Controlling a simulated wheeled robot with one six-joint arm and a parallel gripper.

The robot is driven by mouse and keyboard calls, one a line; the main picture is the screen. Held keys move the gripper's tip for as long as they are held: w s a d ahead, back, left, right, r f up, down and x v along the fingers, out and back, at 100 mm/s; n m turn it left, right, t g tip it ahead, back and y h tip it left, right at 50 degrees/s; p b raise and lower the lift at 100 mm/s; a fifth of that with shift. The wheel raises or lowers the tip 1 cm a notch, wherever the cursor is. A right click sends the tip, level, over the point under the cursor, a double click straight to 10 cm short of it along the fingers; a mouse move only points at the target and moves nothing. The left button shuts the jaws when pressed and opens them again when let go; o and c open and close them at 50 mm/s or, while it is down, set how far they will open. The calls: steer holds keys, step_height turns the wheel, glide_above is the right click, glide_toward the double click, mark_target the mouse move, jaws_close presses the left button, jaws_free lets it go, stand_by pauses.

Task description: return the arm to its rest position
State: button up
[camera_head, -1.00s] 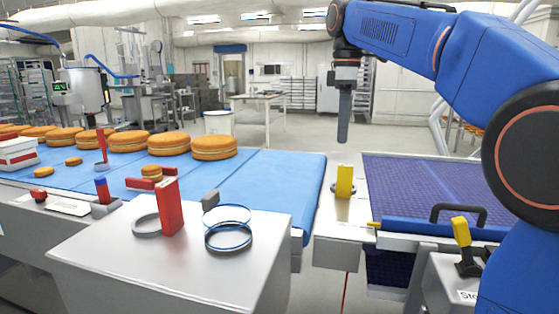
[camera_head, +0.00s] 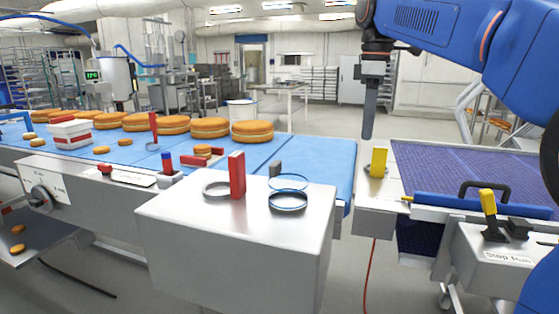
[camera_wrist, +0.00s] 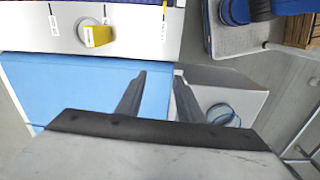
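My gripper (camera_head: 369,112) hangs from the blue arm at the upper right of the head view, fingers pointing down. It is in the air behind the yellow knob (camera_head: 378,162), seen side-on. In the wrist view my gripper (camera_wrist: 159,75) shows two dark fingers with a clear gap between them and nothing held. The blue belt (camera_wrist: 70,90) and a grey metal surface lie beyond the fingers.
The blue conveyor (camera_head: 335,165) carries several orange-brown filled rounds (camera_head: 252,131) and a white-red box (camera_head: 70,133). A metal box (camera_head: 235,240) with a red block (camera_head: 237,175) and rings stands in front. A purple belt (camera_head: 470,165) lies right. Open floor shows behind.

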steer(key=s+d+f+m+t, duration=0.2)
steer(key=s+f+m, duration=0.4)
steer(key=s+f, duration=0.8)
steer(key=s+d+f+m+t, duration=0.2)
steer(key=s+d+f+m, duration=0.3)
steer(key=s+f, duration=0.9)
step_height(320, 180, down, 5)
steer(key=m, duration=0.2)
steer(key=shift+d+m+t, duration=0.3)
